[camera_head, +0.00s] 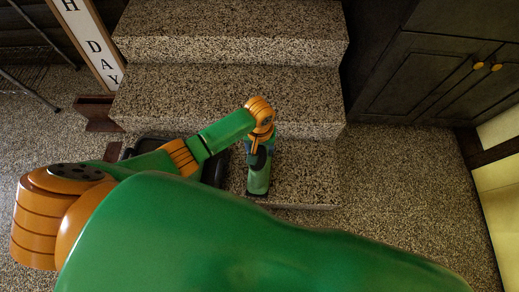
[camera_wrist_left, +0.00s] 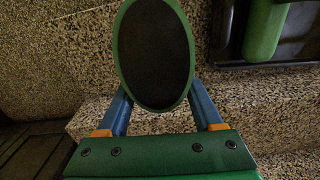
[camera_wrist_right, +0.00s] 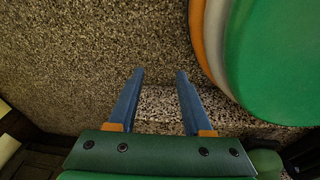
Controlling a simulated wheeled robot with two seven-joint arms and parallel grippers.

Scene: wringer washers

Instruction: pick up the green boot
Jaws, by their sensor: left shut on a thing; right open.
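The green boot (camera_head: 259,180) is in the middle of the head view, at the lowest speckled step, below my left gripper (camera_head: 258,152). In the left wrist view the boot's oval opening has a green rim and a dark inside (camera_wrist_left: 153,55). My left gripper's blue fingers (camera_wrist_left: 160,100) are on both sides of it, shut on the boot. The boot's lower part is hidden in that view, and I cannot tell whether it touches the step. My right gripper (camera_wrist_right: 160,76) is open and empty above the speckled surface; it is hidden in the head view.
A black tray (camera_head: 217,172) lies left of the boot, partly under my left arm. A green shape over it (camera_wrist_left: 265,28) is unclear. Speckled steps (camera_head: 225,92) rise behind. A lettered sign (camera_head: 92,45) stands left, dark cabinets (camera_head: 430,75) right. Floor right of the steps is clear.

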